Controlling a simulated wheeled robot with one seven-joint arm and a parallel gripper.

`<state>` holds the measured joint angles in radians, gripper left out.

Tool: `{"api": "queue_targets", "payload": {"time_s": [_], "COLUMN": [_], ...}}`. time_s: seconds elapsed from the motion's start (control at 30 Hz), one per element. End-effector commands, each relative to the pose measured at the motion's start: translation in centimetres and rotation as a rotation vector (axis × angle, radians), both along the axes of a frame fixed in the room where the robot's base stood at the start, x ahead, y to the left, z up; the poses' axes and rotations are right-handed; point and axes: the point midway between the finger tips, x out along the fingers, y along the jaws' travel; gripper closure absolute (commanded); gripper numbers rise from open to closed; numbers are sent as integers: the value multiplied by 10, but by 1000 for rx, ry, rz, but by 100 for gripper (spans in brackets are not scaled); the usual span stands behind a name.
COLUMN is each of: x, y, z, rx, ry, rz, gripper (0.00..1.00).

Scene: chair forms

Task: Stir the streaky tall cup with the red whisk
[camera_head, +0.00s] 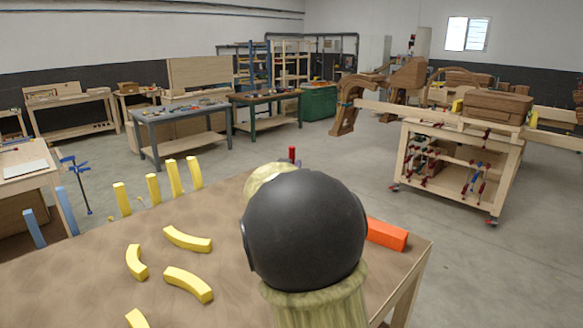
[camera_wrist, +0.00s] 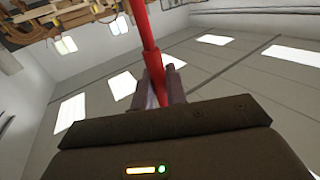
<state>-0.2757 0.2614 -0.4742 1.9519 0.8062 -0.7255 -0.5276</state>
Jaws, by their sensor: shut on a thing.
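The red whisk (camera_wrist: 143,25) is held between the two fingers of my gripper (camera_wrist: 161,78) in the wrist view. Its red shaft runs from the fingers up to the top edge of that picture, where it is cut off, and its wire end is not in view. In the head view a short red upright piece (camera_head: 292,154), probably part of the whisk, shows just above my arm. My black rounded joint and pale arm parts hide my gripper there. I cannot make out the streaky tall cup in either view.
On the brown worktable (camera_head: 80,285) lie several curved yellow forms (camera_head: 187,238). Several yellow upright pieces (camera_head: 153,189) stand along its far edge. An orange-red block (camera_head: 387,234) lies right of my arm. A wooden bench (camera_head: 450,165) stands beyond, across open floor.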

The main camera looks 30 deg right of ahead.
Motion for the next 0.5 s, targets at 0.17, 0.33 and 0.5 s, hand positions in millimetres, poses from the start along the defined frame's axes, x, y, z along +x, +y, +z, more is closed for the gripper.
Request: {"api": "queue_targets", "payload": {"time_s": [0.17,0.33,0.5], "x": [0,0,0], "y": [0,0,0], "z": [16,27,37], "rx": [-1,-1,-1], "ry": [-1,-1,-1], "rz": [0,0,0], "gripper": [100,100,100]}}
